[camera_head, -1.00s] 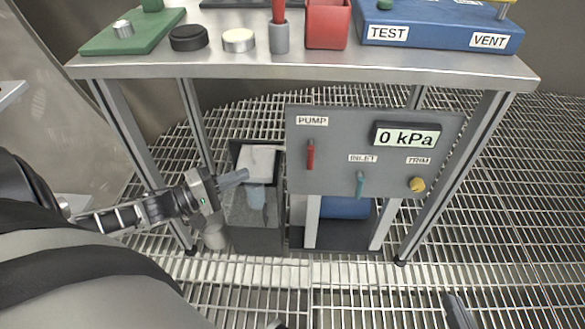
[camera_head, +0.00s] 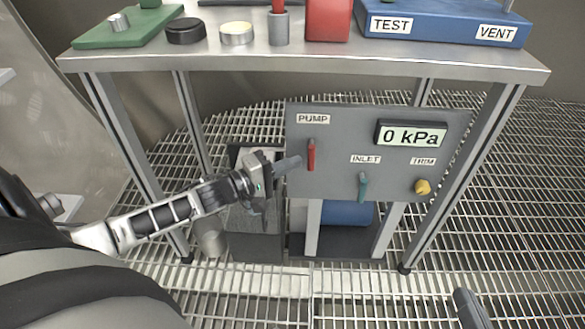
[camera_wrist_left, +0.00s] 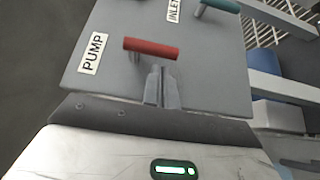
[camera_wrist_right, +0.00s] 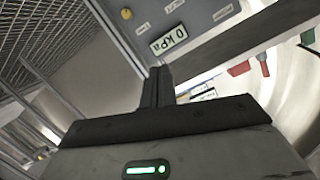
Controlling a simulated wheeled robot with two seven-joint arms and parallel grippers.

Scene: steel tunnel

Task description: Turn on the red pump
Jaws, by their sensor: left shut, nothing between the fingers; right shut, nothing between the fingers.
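The red pump lever (camera_head: 311,156) hangs down below the PUMP label on the grey panel (camera_head: 340,185), under the table. In the left wrist view the red lever (camera_wrist_left: 151,48) lies just beyond my left fingertips. My left gripper (camera_head: 298,160) is shut and empty, close to the left side of the lever; I cannot tell whether it touches. Its shut fingers also show in the left wrist view (camera_wrist_left: 160,72). My right gripper (camera_wrist_right: 159,72) is shut and empty. In the head view, part of my right arm shows at the lower right. The panel display (camera_head: 411,135) reads 0 kPa.
The teal INLET lever (camera_head: 363,187) and yellow TRIM knob (camera_head: 422,187) sit right of the red lever. The steel table (camera_head: 300,62) overhangs the panel. A grey open bin (camera_head: 255,247) stands below left, with grating floor around.

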